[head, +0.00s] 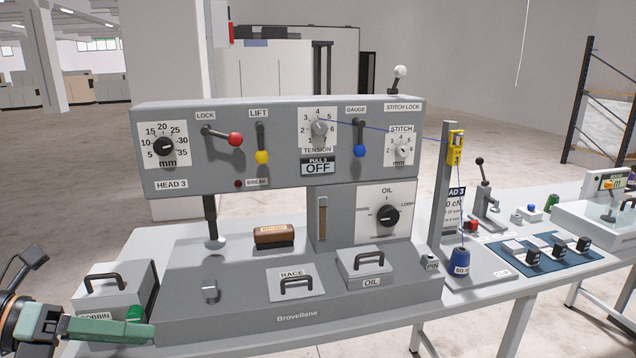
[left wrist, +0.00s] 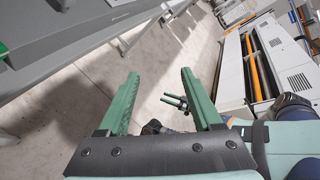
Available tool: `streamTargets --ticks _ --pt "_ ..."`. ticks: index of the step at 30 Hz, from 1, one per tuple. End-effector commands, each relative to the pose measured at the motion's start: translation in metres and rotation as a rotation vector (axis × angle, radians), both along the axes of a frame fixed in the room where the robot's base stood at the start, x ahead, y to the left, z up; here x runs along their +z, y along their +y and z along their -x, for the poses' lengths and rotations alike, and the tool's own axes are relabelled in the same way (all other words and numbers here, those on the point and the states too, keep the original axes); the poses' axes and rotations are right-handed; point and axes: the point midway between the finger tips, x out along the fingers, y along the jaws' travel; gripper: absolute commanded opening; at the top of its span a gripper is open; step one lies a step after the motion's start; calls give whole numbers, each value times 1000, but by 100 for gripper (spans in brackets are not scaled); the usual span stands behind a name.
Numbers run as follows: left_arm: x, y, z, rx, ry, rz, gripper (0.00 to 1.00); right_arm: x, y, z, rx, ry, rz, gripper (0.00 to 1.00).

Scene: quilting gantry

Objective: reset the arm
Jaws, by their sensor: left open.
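My left gripper (head: 146,323) comes in at the lower left of the head view, with green fingers in front of the bobbin box's right side. In the left wrist view my left gripper (left wrist: 158,80) is open, its two fingers wide apart with only floor between them. It is empty and appears to touch nothing. A small second pair of green fingers, my right gripper (left wrist: 174,102), shows farther off in the left wrist view. Its fingers look apart with nothing between them. The right arm does not show in the head view.
The grey quilting head (head: 280,142) with levers and dials stands over the base. The bobbin box (head: 112,284) is close to my left gripper.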

Motion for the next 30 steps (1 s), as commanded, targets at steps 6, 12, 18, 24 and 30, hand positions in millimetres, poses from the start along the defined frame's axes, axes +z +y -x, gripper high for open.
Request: streamTargets --ticks 6,12,18,24,30 --pt "-48 43 -22 428 205 451 66 6 -2 8 -2 17 4 50" --pt "-123 73 -17 814 451 816 66 12 -3 12 -4 24 4 50" --pt "-218 71 16 1189 761 1137 66 22 -4 10 -6 15 5 50" --pt "-305 20 73 1529 1130 1399 66 32 -4 9 -7 11 5 50" --pt "-350 -51 120 1751 1456 1544 66 38 -5 8 -9 8 6 50"
